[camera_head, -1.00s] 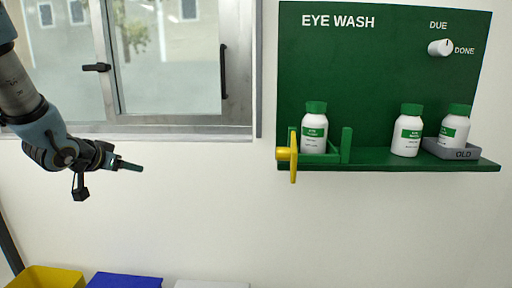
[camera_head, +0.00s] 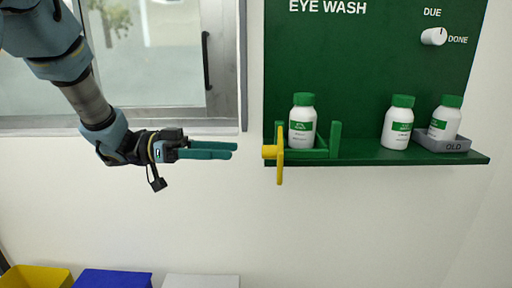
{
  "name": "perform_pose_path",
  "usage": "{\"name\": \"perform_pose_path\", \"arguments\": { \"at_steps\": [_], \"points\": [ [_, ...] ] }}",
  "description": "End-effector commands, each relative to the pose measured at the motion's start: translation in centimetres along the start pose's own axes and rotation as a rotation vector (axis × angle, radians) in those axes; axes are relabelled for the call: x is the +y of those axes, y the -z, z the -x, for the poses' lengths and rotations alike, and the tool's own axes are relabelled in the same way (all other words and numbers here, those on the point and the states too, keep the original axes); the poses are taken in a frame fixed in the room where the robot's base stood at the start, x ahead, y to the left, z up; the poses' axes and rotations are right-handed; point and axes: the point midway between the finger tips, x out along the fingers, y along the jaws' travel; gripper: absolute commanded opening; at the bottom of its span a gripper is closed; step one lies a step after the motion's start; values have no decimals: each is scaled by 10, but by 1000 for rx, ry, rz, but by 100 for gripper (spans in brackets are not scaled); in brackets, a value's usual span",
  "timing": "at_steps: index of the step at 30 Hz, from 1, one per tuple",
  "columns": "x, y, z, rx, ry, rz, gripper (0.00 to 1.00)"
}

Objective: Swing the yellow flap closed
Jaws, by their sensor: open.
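The yellow flap (camera_head: 280,160) is at the left end of the green shelf, with a round yellow knob or hinge (camera_head: 269,152) on its left side. It is seen nearly edge-on, standing upright and reaching below the shelf edge. Beside it, a white bottle with a green cap (camera_head: 302,125) stands in a green holder (camera_head: 335,140). My gripper (camera_head: 235,150) is left of the flap at about the same height in the picture, pointing right. Its teal fingers are apart and empty, with a gap between them and the flap.
The green eye wash board (camera_head: 375,60) carries a white dial (camera_head: 434,36) set toward DONE. Another bottle (camera_head: 398,125) stands on the shelf (camera_head: 360,157); one more (camera_head: 444,118) is in a grey OLD tray (camera_head: 455,146). A window (camera_head: 160,60) is behind my arm. Bins (camera_head: 35,277) stand below.

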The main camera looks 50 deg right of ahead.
Motion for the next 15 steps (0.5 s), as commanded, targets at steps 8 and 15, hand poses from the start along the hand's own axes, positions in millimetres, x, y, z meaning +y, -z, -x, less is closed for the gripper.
{"name": "perform_pose_path", "arguments": {
  "at_steps": [8,15],
  "points": [
    [1,3,-52,1,-1,1,64],
    [0,1,-73,1,2,0,64]
  ]
}}
